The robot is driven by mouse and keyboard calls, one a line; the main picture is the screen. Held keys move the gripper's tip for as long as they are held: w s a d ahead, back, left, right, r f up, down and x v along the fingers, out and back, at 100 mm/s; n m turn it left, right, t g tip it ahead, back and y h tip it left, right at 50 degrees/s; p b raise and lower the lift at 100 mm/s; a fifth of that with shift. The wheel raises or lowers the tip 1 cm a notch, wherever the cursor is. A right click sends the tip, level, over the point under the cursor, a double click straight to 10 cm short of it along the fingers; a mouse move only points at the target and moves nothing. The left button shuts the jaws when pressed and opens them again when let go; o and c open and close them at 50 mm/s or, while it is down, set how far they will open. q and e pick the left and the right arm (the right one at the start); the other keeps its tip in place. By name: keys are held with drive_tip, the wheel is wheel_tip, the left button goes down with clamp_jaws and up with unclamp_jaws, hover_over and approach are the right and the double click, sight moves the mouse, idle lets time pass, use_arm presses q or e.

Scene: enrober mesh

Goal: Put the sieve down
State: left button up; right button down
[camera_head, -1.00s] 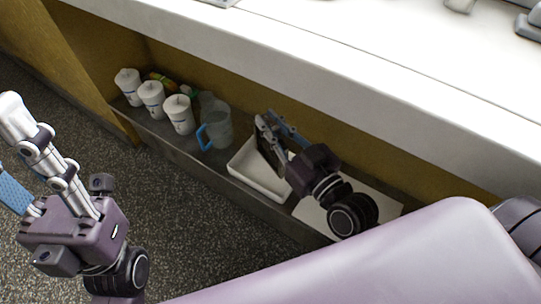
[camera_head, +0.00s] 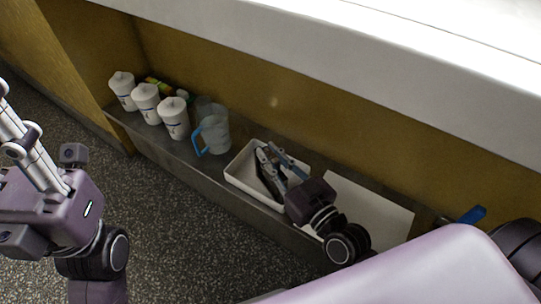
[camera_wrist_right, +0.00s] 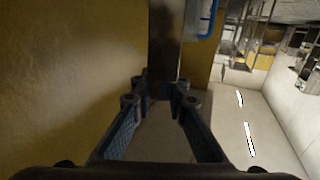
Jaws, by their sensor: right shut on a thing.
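My right gripper (camera_head: 269,158) reaches down over a white tray (camera_head: 236,183) on the low shelf. It is shut on a dark, narrow thing, taken as the sieve (camera_head: 267,180), which shows between its fingers inside the tray outline. In the right wrist view a dark grey strip, likely part of the sieve (camera_wrist_right: 165,45), runs up from between the fingertips (camera_wrist_right: 160,88). Whether it touches the tray floor I cannot tell. My left gripper (camera_head: 30,150) is at the left edge over the floor, its fingers partly cut off.
Several white lidded cups (camera_head: 146,103) and a clear jug with a blue handle (camera_head: 213,132) stand left of the tray. A white board (camera_head: 375,212) lies to its right, with a blue item (camera_head: 472,215) beyond. The white counter (camera_head: 330,60) overhangs the shelf.

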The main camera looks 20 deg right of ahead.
drive_tip(key=shift+f, duration=0.1)
drive_tip(key=c, duration=1.9)
unclamp_jaws()
